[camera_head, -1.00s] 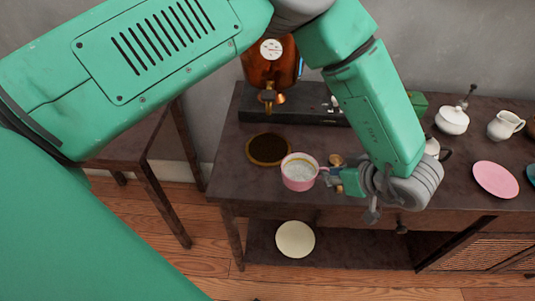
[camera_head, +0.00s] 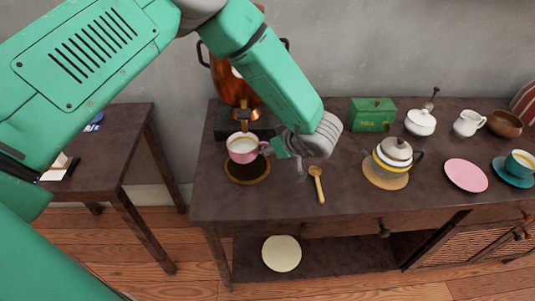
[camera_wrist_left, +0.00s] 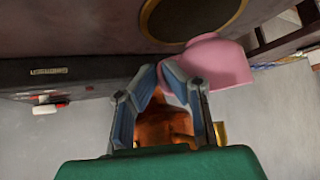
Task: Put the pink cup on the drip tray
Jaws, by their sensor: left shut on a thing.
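The pink cup (camera_head: 243,157) has a pale inside and hangs roughly upright in the head view. My left gripper (camera_head: 268,149) is shut on its handle side, to the cup's right. A round dark disc with a gold rim, which looks like the drip tray (camera_head: 247,178), lies on the table below the cup, partly hidden by it. In the left wrist view the cup (camera_wrist_left: 220,62) is beside the fingertips (camera_wrist_left: 160,77), and the disc (camera_wrist_left: 190,12) shows beyond it, seemingly apart. The exact height gap cannot be told. My right gripper is not in view.
A copper machine (camera_head: 228,85) stands behind the disc, its spout close to the cup. The table's front left is clear.

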